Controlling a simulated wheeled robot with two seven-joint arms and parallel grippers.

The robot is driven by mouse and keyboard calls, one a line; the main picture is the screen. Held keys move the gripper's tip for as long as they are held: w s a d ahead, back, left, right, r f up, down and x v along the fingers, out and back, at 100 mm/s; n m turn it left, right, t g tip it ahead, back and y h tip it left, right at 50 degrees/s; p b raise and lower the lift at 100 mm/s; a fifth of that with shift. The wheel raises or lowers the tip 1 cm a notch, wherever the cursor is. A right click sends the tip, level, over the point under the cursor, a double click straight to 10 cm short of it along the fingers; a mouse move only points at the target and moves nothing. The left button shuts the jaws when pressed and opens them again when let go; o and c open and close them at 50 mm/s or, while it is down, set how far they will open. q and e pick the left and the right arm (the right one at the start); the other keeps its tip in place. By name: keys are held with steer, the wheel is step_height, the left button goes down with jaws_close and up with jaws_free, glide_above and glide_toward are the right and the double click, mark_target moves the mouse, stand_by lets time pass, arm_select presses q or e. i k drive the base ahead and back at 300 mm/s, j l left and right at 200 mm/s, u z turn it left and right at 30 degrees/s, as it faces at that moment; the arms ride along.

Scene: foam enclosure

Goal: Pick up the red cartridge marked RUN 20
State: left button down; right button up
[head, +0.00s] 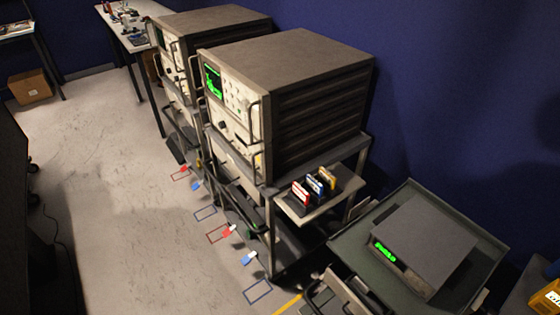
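A red cartridge (301,192) with a pale label stands in a small dark holder on the side shelf (318,204) of the nearer instrument cart. It is the front-left one of a short row. A blue cartridge (314,184) and a yellow-edged one (327,177) stand just behind it. The lettering on them is too small to read, so I cannot confirm the RUN 20 mark. Neither of my grippers can be made out in the head view.
Two bulky instruments (285,72) stand on carts along the blue wall. A grey unit with a green display (424,243) sits on a green-topped table (345,246) at right. Red and blue tags (229,230) and outlines mark the floor. The left-centre floor (110,210) is clear.

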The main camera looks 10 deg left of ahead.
mark_target(300, 194)
steer(key=k+l, duration=0.1)
steer(key=l, duration=0.25)
steer(key=k+l, duration=0.15)
steer(key=l, duration=0.15)
steer(key=k+l+z, duration=0.1)
steer(key=l, duration=0.25)
steer(key=k+l, duration=0.1)
steer(key=l, duration=0.25)
